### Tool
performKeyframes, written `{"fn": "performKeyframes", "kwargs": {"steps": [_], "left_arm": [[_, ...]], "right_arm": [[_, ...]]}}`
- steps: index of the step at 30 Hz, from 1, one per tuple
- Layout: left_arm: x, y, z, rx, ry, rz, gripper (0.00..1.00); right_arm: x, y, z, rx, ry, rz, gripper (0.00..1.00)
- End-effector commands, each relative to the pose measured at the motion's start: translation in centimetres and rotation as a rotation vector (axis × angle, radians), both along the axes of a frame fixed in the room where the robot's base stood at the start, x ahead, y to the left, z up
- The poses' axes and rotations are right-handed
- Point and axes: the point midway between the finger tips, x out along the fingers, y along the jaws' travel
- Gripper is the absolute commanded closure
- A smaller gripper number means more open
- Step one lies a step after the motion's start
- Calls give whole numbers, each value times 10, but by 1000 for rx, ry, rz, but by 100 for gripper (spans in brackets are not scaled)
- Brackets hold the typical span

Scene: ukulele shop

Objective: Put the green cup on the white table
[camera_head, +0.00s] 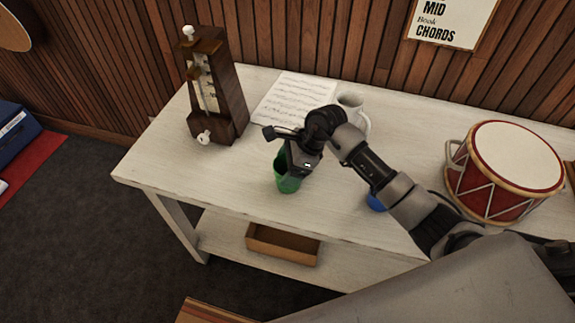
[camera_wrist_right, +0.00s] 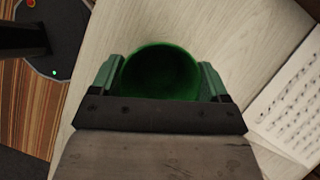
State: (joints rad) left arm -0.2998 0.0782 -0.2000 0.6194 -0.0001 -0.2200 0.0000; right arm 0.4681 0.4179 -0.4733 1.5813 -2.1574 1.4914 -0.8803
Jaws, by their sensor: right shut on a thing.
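The green cup (camera_head: 287,178) is at the front part of the white table (camera_head: 160,160), in the head view. My right gripper (camera_head: 290,163) is shut on it, and the gripper and wrist hide part of its rim. In the right wrist view the cup (camera_wrist_right: 162,72) sits between the two fingers (camera_wrist_right: 162,85), its open mouth facing the camera and its inside dark. The pale tabletop (camera_wrist_right: 130,30) shows around it. I cannot tell whether the cup's base touches the tabletop. My left gripper is not in view.
A wooden metronome (camera_head: 228,95) stands at the left, sheet music (camera_head: 295,95) and a white mug (camera_head: 350,103) at the back. A red drum (camera_head: 490,190) stands at the right. A blue object (camera_head: 375,202) is partly hidden by my arm. A brown box (camera_head: 282,246) lies on the lower shelf.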

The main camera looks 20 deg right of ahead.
Motion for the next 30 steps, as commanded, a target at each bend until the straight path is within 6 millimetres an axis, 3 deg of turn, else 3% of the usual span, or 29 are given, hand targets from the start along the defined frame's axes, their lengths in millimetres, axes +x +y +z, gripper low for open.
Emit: {"fn": "performKeyframes", "kwargs": {"steps": [1, 6, 16, 30], "left_arm": [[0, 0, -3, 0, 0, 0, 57], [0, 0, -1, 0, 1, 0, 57], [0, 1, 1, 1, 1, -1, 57], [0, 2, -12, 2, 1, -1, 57]], "right_arm": [[0, 0, -2, 0, 0, 0, 22], [0, 0, -1, 0, 0, 0, 0], [0, -3, 5, -2, -3, -1, 0], [-9, -48, 85, -3, -5, -1, 0]]}}
